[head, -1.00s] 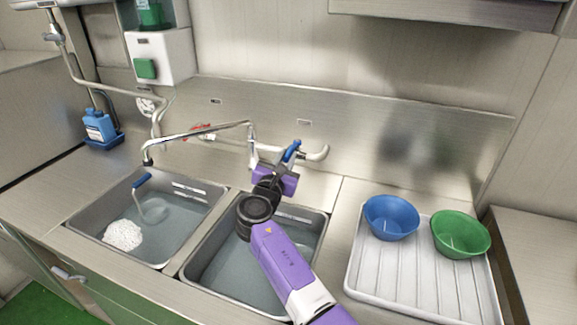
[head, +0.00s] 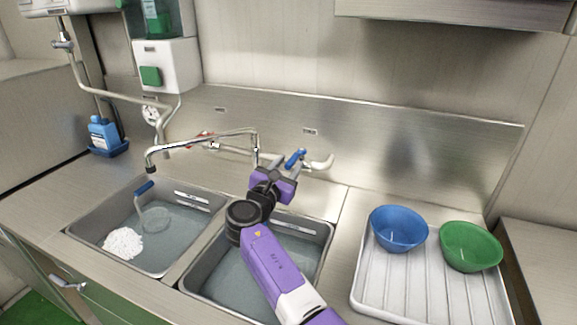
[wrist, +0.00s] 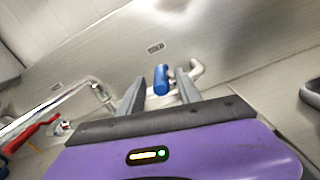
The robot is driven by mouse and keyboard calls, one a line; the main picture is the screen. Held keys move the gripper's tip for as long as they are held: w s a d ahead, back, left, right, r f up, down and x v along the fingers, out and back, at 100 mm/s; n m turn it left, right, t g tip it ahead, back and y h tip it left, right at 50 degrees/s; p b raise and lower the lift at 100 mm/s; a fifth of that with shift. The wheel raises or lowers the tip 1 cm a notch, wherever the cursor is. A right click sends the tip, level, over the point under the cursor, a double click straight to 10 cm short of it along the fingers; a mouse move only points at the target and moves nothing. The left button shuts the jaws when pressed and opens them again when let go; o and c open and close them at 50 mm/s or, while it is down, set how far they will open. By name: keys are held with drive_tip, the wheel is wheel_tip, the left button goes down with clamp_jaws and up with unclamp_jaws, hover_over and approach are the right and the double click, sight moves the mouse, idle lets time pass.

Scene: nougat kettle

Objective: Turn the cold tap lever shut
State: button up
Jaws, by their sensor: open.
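The cold tap lever (head: 295,158) is blue and sits at the right end of the wall-mounted tap, above the right basin. In the wrist view the blue lever (wrist: 161,80) shows end-on between the fingertips, with gaps on both sides. My gripper (head: 279,164) is purple with grey fingers; it is open and empty, just in front of the lever. The wrist view shows its two fingers (wrist: 161,85) spread on either side. I cannot tell whether the lever's tip is between them in depth. The tap spout (head: 205,142) reaches left over the left basin.
A red lever (head: 200,137) is on the tap's left side. The left basin (head: 188,222) holds water, white foam and a blue-handled strainer. A ribbed drainer (head: 405,290) with a blue bowl (head: 398,231) and a green bowl (head: 470,247) stands at right. A soap dispenser (head: 165,65) hangs on the wall.

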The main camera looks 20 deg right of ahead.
drive_tip(key=v, duration=0.8)
drive_tip(key=shift+f, duration=0.1)
